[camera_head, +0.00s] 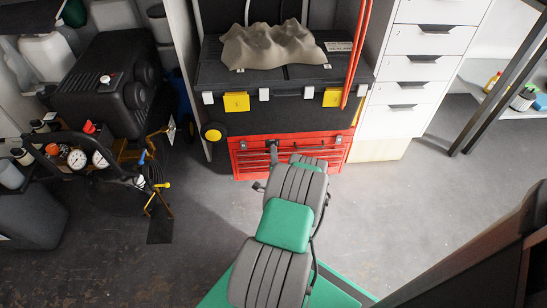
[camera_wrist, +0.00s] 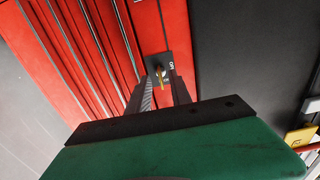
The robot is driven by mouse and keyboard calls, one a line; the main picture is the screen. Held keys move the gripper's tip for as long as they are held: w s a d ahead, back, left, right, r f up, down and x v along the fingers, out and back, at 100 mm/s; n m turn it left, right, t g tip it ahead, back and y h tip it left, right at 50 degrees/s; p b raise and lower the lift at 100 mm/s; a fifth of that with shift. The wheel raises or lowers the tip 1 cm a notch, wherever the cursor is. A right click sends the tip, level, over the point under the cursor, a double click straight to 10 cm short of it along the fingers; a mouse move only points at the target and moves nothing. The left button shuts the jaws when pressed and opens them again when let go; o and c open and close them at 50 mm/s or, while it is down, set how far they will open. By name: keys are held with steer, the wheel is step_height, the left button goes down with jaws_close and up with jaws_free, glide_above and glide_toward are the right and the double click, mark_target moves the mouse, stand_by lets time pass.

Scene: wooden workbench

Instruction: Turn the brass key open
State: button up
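The brass key (camera_wrist: 160,76) shows small in the wrist view, standing out from a dark plate (camera_wrist: 156,60) on the front of the red toolbox (camera_wrist: 95,45). The plate has a white label that I cannot read for certain. My gripper (camera_wrist: 161,83) points at the plate, with one finger on each side of the key and a gap visible between them. I cannot tell whether either finger touches the key. In the head view my gripper (camera_head: 272,150) reaches to the front of the red toolbox (camera_head: 243,162), and the key cannot be made out there.
A black case (camera_head: 265,110) with yellow latches (camera_head: 236,102) rests on the red toolbox, with a crumpled brown object (camera_head: 272,46) on top. White drawers (camera_head: 420,70) stand to the right. Gauges and a black machine (camera_head: 108,85) stand left. The floor (camera_head: 400,210) at right is clear.

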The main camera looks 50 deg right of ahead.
steer(key=shift+w+d, duration=0.25)
steer(key=shift+d, duration=0.05)
jaws_close()
stand_by(1.4)
